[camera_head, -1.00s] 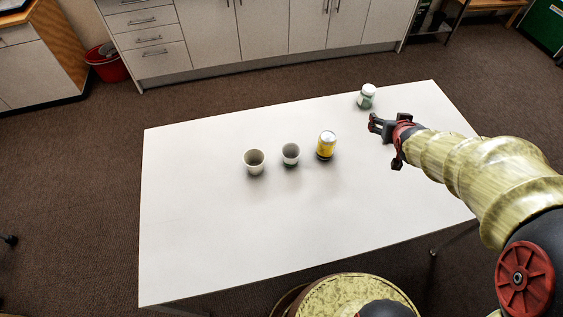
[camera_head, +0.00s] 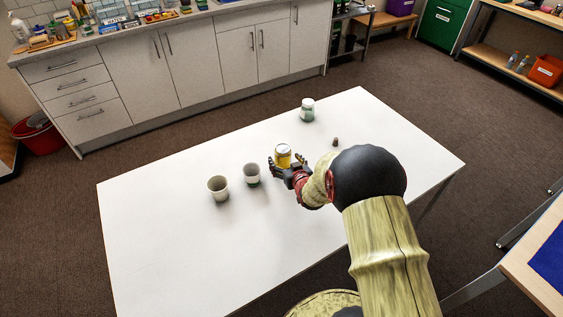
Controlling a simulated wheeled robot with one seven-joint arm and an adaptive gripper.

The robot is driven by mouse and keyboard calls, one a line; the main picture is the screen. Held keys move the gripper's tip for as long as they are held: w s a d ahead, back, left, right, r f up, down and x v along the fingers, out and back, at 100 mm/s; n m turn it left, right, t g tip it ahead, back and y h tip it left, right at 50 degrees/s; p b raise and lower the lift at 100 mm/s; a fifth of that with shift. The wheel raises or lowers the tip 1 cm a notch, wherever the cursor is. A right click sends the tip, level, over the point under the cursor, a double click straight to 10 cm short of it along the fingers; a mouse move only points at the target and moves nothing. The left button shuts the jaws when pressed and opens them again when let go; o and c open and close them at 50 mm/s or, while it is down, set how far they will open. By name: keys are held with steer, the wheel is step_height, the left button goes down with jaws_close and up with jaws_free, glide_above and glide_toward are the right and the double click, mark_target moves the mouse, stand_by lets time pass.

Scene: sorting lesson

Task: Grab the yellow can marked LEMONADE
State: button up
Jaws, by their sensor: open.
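The yellow can (camera_head: 283,153) with a pale top stands upright on the white table (camera_head: 150,222). Its label is too small to read. My gripper (camera_head: 286,164) is open at the can, its fingers low around the near side of it. One finger shows left of the can and another to its right. I cannot tell whether either finger touches it. The can's lower part is hidden by the gripper.
A small brown object (camera_head: 335,142) lies to the right. The table's left part is clear.

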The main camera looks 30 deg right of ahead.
steer(key=b+x, duration=0.1)
steer(key=x, duration=0.2)
steer(key=shift+w+f, duration=0.1)
steer(key=shift+f, duration=0.1)
steer(key=shift+c, duration=1.2)
steer(key=c, duration=0.7)
